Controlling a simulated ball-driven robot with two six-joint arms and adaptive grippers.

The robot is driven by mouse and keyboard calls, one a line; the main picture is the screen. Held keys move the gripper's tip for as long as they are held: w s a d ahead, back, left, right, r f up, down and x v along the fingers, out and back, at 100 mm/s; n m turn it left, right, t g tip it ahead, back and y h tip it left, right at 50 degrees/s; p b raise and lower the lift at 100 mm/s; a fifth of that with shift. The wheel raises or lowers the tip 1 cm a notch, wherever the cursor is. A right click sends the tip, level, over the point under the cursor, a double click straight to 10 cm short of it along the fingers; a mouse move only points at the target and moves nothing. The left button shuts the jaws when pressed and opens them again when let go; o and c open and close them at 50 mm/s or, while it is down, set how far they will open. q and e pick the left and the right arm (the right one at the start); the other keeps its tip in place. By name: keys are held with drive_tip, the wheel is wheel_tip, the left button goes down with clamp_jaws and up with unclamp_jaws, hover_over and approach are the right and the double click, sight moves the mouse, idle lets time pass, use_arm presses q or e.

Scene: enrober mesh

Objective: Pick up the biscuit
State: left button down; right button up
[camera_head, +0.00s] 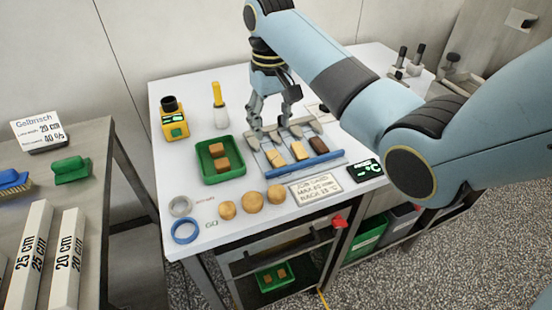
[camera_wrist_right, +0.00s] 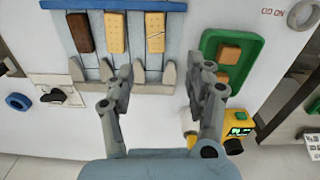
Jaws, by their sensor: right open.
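Three rectangular biscuits lie side by side in lanes of the blue-grey mesh rack: a pale one (camera_head: 276,158) at left, a pale one (camera_head: 299,150) in the middle and a dark brown one (camera_head: 319,144) at right. In the wrist view the left pale biscuit (camera_wrist_right: 155,30) bears a thin line across it; the plain pale biscuit (camera_wrist_right: 115,32) and dark biscuit (camera_wrist_right: 80,32) lie beside it. My right gripper (camera_head: 271,130) is open and empty, above the rack's back edge, apart from the biscuits. My left gripper is out of view.
A green tray (camera_head: 206,174) with two brown biscuits stands left of the rack (camera_head: 262,167). Grey pointed pieces line the rack's back edge. Several round items and rings lie at the front. A yellow device (camera_head: 174,124) and a bottle (camera_head: 220,115) stand behind the tray.

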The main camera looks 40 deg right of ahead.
sight(274, 154)
drive_tip(key=f, duration=0.9)
drive_tip(key=shift+d+f, duration=0.1)
drive_tip(key=shift+d, duration=0.2)
drive_tip(key=c, duration=0.9)
drive_tip(key=shift+c, duration=0.2)
